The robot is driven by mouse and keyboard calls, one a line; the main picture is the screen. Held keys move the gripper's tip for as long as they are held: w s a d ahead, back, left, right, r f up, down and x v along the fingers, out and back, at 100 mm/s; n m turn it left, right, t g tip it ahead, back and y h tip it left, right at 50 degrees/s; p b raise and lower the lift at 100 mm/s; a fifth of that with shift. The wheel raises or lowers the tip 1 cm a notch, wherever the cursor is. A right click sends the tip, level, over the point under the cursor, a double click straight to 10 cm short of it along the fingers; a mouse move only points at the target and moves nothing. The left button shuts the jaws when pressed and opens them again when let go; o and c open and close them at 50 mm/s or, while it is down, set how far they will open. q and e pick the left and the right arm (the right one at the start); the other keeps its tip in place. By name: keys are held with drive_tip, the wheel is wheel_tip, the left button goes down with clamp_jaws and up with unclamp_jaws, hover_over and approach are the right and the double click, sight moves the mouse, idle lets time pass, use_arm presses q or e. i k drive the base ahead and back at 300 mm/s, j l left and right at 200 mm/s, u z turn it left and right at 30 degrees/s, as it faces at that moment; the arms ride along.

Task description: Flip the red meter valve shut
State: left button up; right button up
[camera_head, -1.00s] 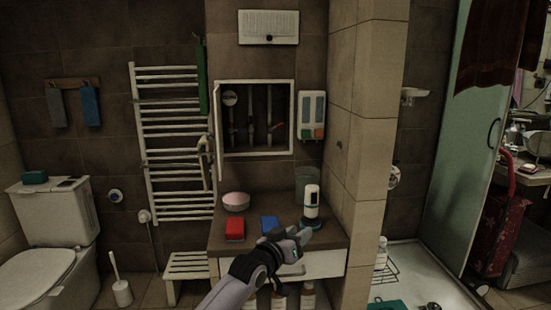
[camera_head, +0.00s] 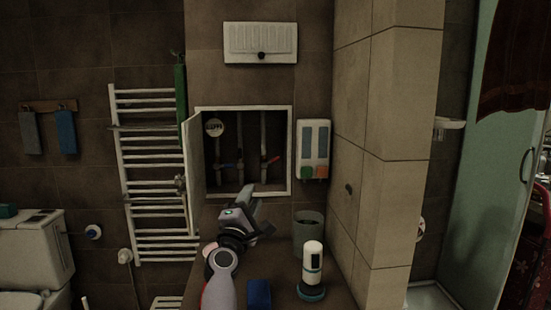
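The red valve handle (camera_head: 271,160) sits on the right-hand pipe inside an open wall cabinet (camera_head: 288,150). It slants up to the right. A blue handle (camera_head: 227,166) is on a pipe to its left, and a round white meter (camera_head: 214,127) is at the upper left of the recess. My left gripper (camera_head: 250,206) is in front of and below the cabinet opening, apart from the red handle. Its fingers overlap, so I cannot tell whether they are open. My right gripper is not in view.
The cabinet door (camera_head: 193,165) stands open at the left, beside a white towel radiator (camera_head: 151,180). A dispenser (camera_head: 313,148) hangs right of the cabinet. On the counter below stand a grey cup (camera_head: 308,232), a white bottle (camera_head: 312,262) and a blue box (camera_head: 259,293).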

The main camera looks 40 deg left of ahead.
sight(264, 164)
drive_tip(key=i+j, duration=0.25)
drive_tip(key=i, duration=0.25)
drive_tip(key=i+j, duration=0.25)
drive_tip(key=i, duration=0.25)
